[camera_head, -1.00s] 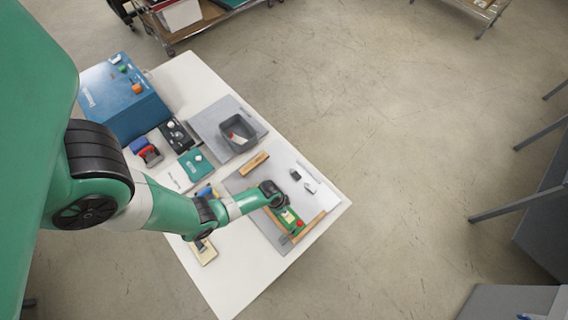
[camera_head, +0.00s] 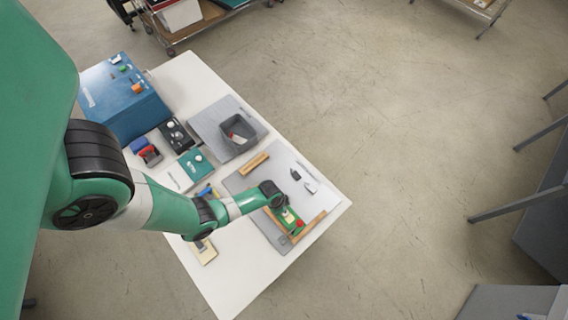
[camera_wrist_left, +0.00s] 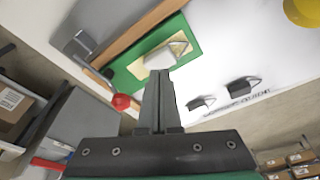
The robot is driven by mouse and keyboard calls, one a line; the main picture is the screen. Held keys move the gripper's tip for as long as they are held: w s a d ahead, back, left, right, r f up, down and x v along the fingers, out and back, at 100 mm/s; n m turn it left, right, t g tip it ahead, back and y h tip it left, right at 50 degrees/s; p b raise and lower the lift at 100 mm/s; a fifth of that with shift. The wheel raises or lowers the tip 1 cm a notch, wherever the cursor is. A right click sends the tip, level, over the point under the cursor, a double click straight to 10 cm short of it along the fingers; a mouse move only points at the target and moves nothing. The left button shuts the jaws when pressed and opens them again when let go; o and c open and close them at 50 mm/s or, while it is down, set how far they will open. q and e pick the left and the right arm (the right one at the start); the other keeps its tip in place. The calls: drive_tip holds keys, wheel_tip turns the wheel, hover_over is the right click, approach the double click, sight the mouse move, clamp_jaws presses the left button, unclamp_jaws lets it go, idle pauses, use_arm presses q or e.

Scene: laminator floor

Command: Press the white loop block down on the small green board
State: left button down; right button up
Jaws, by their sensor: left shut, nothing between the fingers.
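The small green board (camera_head: 290,217) lies near the table's front right corner, beside wooden strips. In the left wrist view the green board (camera_wrist_left: 140,68) has a cream patch, and the white loop block (camera_wrist_left: 166,56) sits on that patch. My left gripper (camera_wrist_left: 158,74) is shut and empty. Its fingertips are right at the white block in the picture; I cannot tell whether they touch it. In the head view my left wrist hides the fingertips and the white block. My right gripper is in neither view.
A red knob (camera_wrist_left: 121,102) stands at the board's edge, close to the left gripper's fingers. A wooden strip (camera_wrist_left: 137,33) runs along the board. A grey bin (camera_head: 251,142), a teal box (camera_head: 187,168) and a blue machine (camera_head: 118,105) stand farther back.

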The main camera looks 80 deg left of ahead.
use_arm(q)
drive_tip(key=shift+f+b, duration=0.75)
drive_tip(key=shift+f, duration=0.15)
idle(1.5)
